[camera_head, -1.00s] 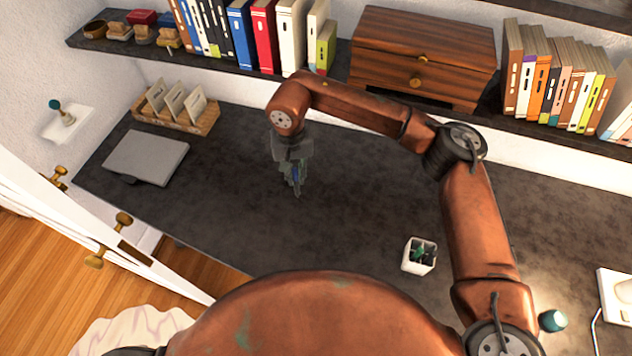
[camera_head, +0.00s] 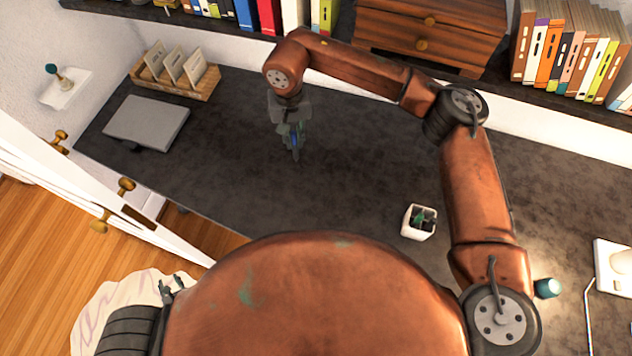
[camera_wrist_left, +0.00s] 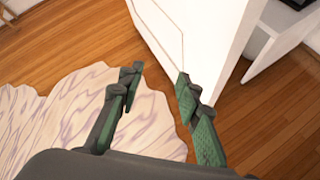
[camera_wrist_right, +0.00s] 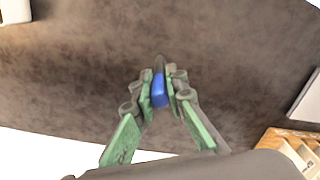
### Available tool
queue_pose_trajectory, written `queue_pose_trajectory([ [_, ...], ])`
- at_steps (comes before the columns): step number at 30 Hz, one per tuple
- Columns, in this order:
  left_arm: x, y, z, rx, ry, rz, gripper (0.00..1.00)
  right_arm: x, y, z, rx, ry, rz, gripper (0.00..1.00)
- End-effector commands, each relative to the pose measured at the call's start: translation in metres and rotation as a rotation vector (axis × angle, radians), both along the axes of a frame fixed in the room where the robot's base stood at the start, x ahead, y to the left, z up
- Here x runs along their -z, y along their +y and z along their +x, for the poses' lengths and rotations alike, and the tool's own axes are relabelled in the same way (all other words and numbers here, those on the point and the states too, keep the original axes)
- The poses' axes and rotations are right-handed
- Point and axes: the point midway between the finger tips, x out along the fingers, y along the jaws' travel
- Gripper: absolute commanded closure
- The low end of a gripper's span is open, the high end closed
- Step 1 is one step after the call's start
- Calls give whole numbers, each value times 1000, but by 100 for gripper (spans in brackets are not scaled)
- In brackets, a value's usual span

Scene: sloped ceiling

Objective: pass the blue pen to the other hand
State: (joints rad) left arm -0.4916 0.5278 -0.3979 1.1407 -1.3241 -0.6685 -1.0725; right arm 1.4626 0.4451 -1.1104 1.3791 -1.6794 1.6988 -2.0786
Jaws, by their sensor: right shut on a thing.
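My right gripper (camera_head: 292,135) is over the dark desk, left of its middle. It is shut on the blue pen (camera_wrist_right: 159,92), which shows between its fingers in the right wrist view. In the head view only a little blue of the pen (camera_head: 294,141) shows, and the fingers hide much of it. My left gripper (camera_wrist_left: 158,72) is open and empty in the left wrist view, above the floor and rug beside a white cabinet. In the head view it is low at the left, near the rug, far from the pen and mostly hidden by my body.
The desk (camera_head: 340,190) has wide free room around the right gripper. A grey laptop (camera_head: 147,122) and a wooden card holder (camera_head: 175,72) are at its left. A white pot with a plant (camera_head: 418,222) is near the front edge. A white door (camera_head: 100,185) stands at the left.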

Motion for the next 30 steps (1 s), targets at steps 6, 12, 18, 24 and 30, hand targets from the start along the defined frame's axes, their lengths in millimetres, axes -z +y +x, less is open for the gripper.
queue_pose_trajectory([
  [6,-97,-45,66,461,8,457,68,0,0,0,0,0,0,99],
  [12,-179,-114,105,692,-86,810,68,0,0,0,0,0,0,99],
  [18,-258,-196,128,747,-258,1053,68,0,0,0,0,0,0,99],
  [24,-331,-284,151,593,-485,1041,68,0,0,0,0,0,0,99],
  [30,-376,-378,188,358,-663,686,68,0,0,0,0,0,0,99],
])
